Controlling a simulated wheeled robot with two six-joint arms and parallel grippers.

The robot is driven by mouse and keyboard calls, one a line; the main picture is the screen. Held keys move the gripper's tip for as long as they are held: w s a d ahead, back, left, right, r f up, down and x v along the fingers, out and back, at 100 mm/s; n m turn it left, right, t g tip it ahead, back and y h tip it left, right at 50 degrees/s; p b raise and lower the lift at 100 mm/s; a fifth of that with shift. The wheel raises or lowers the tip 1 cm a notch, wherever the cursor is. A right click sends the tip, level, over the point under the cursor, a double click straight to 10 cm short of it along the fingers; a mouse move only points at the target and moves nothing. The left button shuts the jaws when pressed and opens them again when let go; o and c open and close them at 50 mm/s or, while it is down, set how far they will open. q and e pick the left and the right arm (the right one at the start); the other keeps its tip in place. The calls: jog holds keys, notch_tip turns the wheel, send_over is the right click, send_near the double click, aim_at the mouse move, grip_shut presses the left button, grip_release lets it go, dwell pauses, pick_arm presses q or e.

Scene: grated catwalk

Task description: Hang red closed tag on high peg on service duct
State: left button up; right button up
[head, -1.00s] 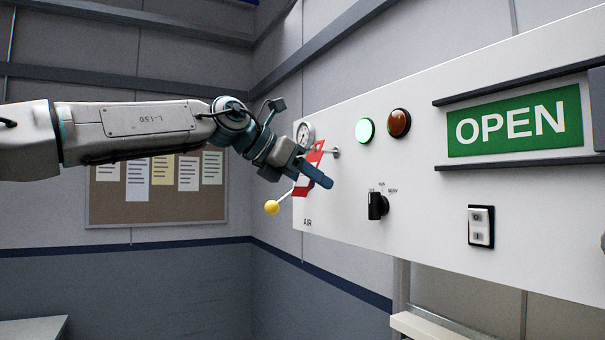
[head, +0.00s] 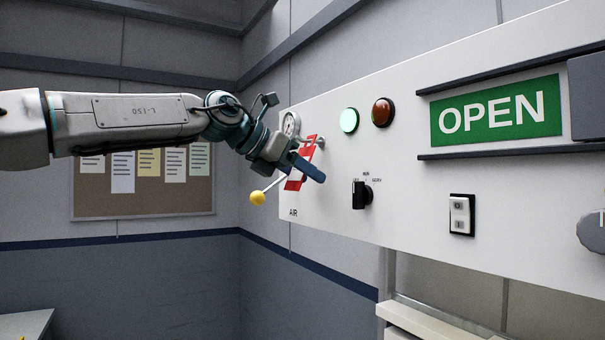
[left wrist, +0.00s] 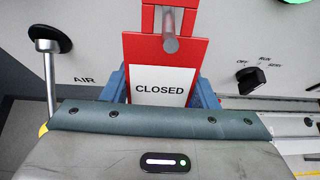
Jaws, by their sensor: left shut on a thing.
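My left gripper (head: 306,168) is shut on the red closed tag (head: 310,150), at the left end of the white service duct panel (head: 400,215). In the left wrist view the tag (left wrist: 130,60) hangs upright with its white CLOSED label facing me, between the blue fingers. A grey peg (head: 321,141) sticks out of the panel at the tag's top. In the left wrist view the peg (left wrist: 170,35) shows within the tag's top opening, its round tip in front of the red; it appears to pass through. My right gripper is not in view.
Green (head: 349,120) and red (head: 382,112) lamps and a green OPEN sign (head: 497,112) lie further right.

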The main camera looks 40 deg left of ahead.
pick_arm(q)
jog(key=o, duration=1.2)
jog(key=shift+s+a+r+b, duration=0.2)
jog(key=shift+s+b, duration=0.25)
jog(key=b+v, duration=0.3)
jog(key=v, duration=0.6)
jog(key=shift+s+r+b, duration=0.25)
jog(key=shift+s+b, duration=0.05)
jog(key=shift+s, duration=0.05)
